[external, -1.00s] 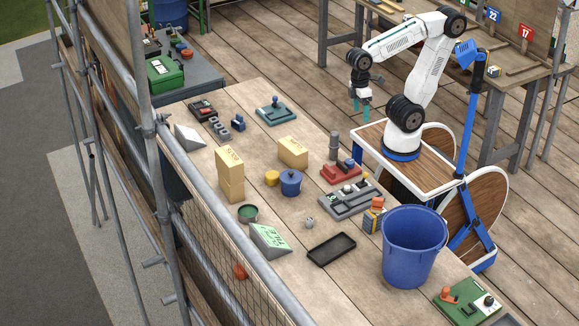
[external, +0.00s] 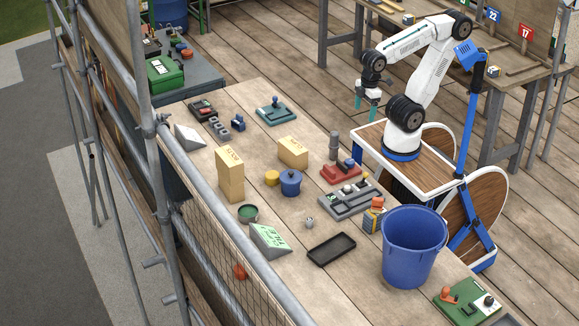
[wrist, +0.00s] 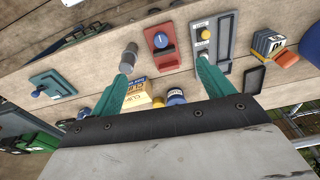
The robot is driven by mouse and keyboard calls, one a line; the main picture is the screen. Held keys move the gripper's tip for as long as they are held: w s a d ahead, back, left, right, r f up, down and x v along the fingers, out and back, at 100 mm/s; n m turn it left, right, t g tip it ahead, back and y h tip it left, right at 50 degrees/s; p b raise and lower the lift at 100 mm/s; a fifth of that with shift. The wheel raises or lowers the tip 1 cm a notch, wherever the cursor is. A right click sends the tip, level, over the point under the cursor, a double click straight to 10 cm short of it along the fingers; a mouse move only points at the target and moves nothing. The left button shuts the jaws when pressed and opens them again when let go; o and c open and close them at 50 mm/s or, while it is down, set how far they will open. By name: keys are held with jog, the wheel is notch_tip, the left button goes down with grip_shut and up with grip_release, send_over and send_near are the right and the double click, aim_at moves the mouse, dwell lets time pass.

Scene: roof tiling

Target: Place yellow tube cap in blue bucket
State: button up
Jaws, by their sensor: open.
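A small yellow cap (external: 272,178) stands on the plank table, left of a lidded blue pot. In the wrist view a small yellow piece, apparently the cap (wrist: 158,101), shows beside the blue pot, partly hidden. The large blue bucket (external: 413,252) stands upright on the table at the right; what is inside its lower part is hidden. My gripper (external: 366,104) is open and empty, raised near my base, well apart from both cap and bucket. Its two teal fingers also show spread in the wrist view (wrist: 163,70).
The blue pot (external: 291,183) stands close to the yellow cap. Tan blocks (external: 230,175), a red fixture (external: 341,172), a grey panel (external: 351,200) and a black tray (external: 332,249) lie around. Scaffold poles run along the left edge.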

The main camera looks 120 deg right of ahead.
jog(key=w+d+m, duration=0.2)
jog(key=w, duration=0.9)
jog(key=m+g, duration=0.1)
jog(key=m, duration=0.5)
send_over(272, 174)
notch_tip(272, 174, down, 18)
jog(key=shift+s+a+r, duration=0.1)
jog(key=shift+a+r, duration=0.05)
jog(key=shift+r, duration=0.05)
notch_tip(272, 174, down, 8)
jog(key=shift+r, duration=0.1)
jog(key=c, duration=1.1)
